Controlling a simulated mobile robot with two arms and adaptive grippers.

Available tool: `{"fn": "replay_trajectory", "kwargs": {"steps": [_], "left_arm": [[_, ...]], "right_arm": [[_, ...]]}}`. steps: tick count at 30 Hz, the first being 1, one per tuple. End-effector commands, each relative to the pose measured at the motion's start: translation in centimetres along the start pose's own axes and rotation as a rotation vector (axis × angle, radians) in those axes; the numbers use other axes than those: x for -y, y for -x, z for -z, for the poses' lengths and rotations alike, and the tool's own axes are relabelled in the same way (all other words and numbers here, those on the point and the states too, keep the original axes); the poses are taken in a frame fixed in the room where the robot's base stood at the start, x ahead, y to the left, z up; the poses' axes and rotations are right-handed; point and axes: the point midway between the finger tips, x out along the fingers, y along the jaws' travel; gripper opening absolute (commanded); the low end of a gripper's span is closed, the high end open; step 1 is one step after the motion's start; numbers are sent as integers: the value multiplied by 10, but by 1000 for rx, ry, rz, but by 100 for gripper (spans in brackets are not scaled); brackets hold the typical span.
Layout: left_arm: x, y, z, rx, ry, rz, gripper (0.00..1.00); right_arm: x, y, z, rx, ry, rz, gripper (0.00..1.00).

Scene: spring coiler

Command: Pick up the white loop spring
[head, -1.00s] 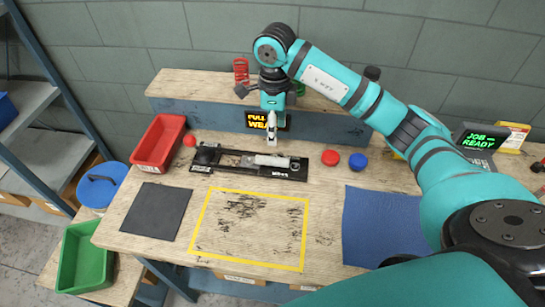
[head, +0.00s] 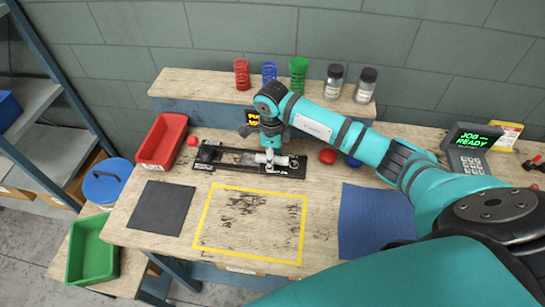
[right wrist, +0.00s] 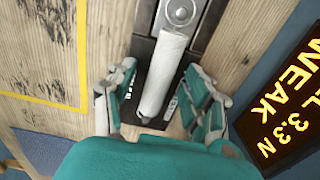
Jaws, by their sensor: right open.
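The white loop spring (head: 263,158) appears as a white cylinder lying on the black spring coiler (head: 215,166), near its right end. It also shows in the right wrist view (right wrist: 163,75), lengthwise along the coiler. My right gripper (head: 270,168) is down at the coiler, at the white spring. In the right wrist view its open fingers (right wrist: 160,98) stand on either side of the spring's near end, with gaps showing. Single coils cannot be made out. My left gripper is not in view.
Behind the coiler is a raised shelf (head: 200,86) with red, blue and green springs and two jars. A lit sign (right wrist: 290,100) is close on the wrist view's right. A red bin (head: 160,142) stands left. The yellow-framed area (head: 250,225) in front is free.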

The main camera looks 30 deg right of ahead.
Motion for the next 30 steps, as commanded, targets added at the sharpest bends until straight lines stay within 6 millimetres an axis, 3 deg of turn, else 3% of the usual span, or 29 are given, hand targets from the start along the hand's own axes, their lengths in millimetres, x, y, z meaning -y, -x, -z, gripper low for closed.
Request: {"fn": "replay_trajectory", "kwargs": {"steps": [4, 15, 30], "left_arm": [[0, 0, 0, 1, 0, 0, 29], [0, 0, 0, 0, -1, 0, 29], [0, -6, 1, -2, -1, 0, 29]], "right_arm": [[0, 0, 0, 0, 0, 0, 49], [0, 0, 0, 0, -1, -1, 1], [1, 8, 0, 1, -1, 1, 0]]}}
